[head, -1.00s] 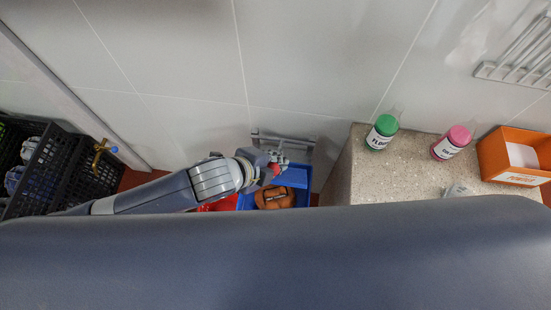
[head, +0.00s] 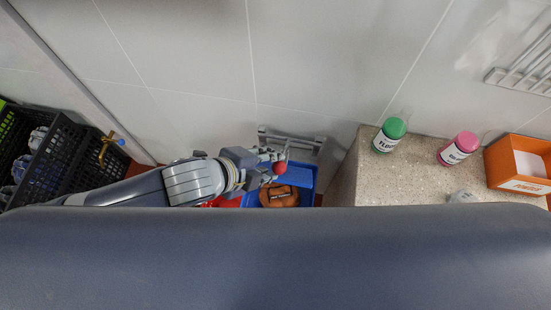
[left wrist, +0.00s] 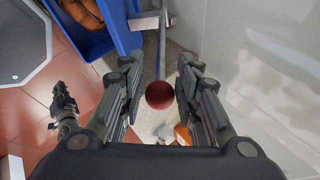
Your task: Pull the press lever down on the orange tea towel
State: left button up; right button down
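The press lever is a metal rod with a dark red ball knob (head: 279,168) at its end. In the left wrist view the knob (left wrist: 159,95) sits between the two fingers of my left gripper (left wrist: 157,82). The fingers are open, with a visible gap on each side of the knob. In the head view my left gripper (head: 270,158) is at the knob above a blue tray (head: 293,174). An orange-brown folded item (head: 279,197) lies in the tray; I cannot tell surely that it is the tea towel.
A stone block (head: 350,180) stands to the right, bearing a green-capped bottle (head: 387,138), a pink-capped bottle (head: 457,149) and an orange box (head: 495,160). Black crates (head: 75,160) and a brass tap (head: 105,150) are at left. The tiled wall (head: 200,60) is close behind.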

pick_arm(q)
jog(key=shift+s+a+r, duration=0.1)
jog(key=shift+r, duration=0.15)
jog(key=shift+a+r, duration=0.1)
